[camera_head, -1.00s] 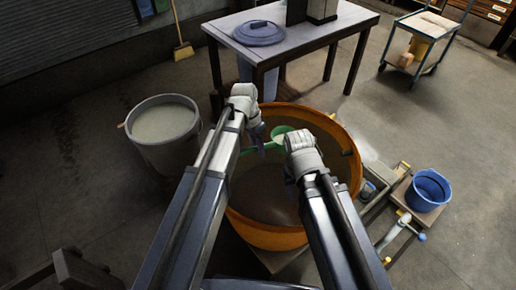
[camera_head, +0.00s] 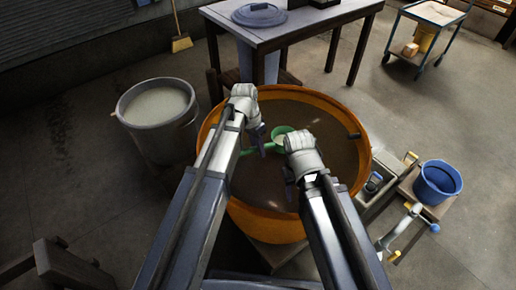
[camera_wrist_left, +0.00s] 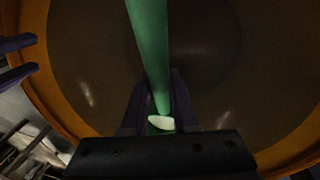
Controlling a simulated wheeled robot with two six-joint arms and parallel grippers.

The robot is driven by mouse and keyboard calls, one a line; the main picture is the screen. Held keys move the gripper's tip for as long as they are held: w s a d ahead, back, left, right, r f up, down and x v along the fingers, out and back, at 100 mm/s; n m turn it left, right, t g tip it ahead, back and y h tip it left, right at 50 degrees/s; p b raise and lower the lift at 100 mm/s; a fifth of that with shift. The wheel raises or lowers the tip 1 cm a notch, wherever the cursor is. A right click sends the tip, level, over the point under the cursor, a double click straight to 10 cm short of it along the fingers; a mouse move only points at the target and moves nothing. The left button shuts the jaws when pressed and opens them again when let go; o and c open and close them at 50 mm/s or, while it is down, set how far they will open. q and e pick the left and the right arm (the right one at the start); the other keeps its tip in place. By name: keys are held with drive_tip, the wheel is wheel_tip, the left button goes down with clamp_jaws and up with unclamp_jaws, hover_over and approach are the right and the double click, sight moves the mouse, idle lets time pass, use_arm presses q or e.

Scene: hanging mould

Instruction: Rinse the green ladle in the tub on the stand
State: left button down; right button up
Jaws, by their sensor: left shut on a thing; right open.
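The green ladle (camera_head: 282,135) is over the large orange tub (camera_head: 350,112), its bowl to the right of my left gripper. My left gripper (camera_head: 262,146) is shut on its handle, which also shows in the left wrist view (camera_wrist_left: 150,45). I cannot tell whether the bowl touches the murky contents. My right gripper (camera_head: 290,190) is open and empty over the same tub. Its dark fingers show at the left edge of the left wrist view (camera_wrist_left: 16,60). A grey tub (camera_head: 160,134) with pale liquid stands at the left; what supports it is unclear.
A blue bucket (camera_head: 438,183) stands on a small wooden stand at the right, beside a tap-like fitting (camera_head: 405,228). A table (camera_head: 300,32) with a blue lid (camera_head: 259,14) is behind the orange tub. A trolley (camera_head: 425,35) is at the back right.

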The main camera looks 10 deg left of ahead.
use_arm(q)
wheel_tip(320, 180, down, 10)
drive_tip(key=b, duration=0.9)
drive_tip(key=shift+f, duration=0.2)
drive_tip(key=shift+r, duration=0.2)
idle(0.5)
drive_tip(key=shift+r+p, duration=0.4)
drive_tip(key=shift+r, duration=0.05)
idle(0.3)
wheel_tip(320, 180, up, 19)
drive_tip(key=p, duration=1.9)
drive_tip(key=shift+r, duration=0.1)
